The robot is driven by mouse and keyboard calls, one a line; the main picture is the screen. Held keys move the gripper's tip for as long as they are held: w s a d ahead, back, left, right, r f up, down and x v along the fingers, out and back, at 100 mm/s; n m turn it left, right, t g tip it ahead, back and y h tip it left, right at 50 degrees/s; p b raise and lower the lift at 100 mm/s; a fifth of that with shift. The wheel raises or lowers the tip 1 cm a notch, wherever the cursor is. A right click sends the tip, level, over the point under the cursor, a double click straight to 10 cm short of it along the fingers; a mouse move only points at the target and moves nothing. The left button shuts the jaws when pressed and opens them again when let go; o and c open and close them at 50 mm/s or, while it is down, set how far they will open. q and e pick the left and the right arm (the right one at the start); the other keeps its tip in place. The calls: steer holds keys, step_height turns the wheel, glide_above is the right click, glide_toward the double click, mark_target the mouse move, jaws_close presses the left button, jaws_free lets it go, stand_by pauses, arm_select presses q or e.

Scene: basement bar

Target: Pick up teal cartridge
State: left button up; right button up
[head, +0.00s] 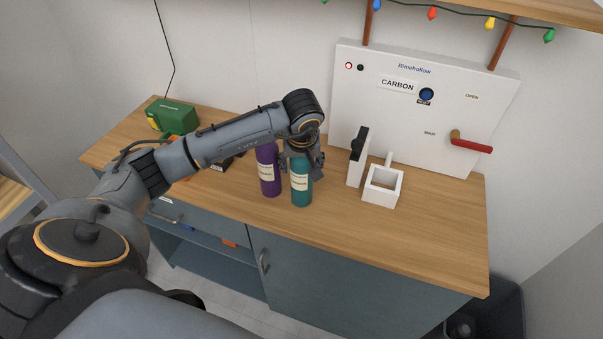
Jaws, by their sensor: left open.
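The teal cartridge (301,188) stands upright on the wooden counter, with a pale label around its middle. A purple cartridge (269,178) with a similar label stands upright just to its left. My left gripper (302,166) points down at the top of the teal cartridge. It is open, with its fingers around or beside the upper part of the cartridge; I cannot tell if they touch it. My right gripper is out of view.
A white panel (440,95) with a red lever (472,146) stands at the back of the wooden counter (400,235). A white square holder (383,186) is fixed before it, beside a black-and-white upright piece (357,158). A green object (174,117) lies at the left. The right counter is clear.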

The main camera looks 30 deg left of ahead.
arm_select(q)
steer(key=shift+c, duration=0.2)
steer(key=c, duration=1.1)
steer(key=shift+c, duration=0.2)
steer(key=shift+r, duration=0.1)
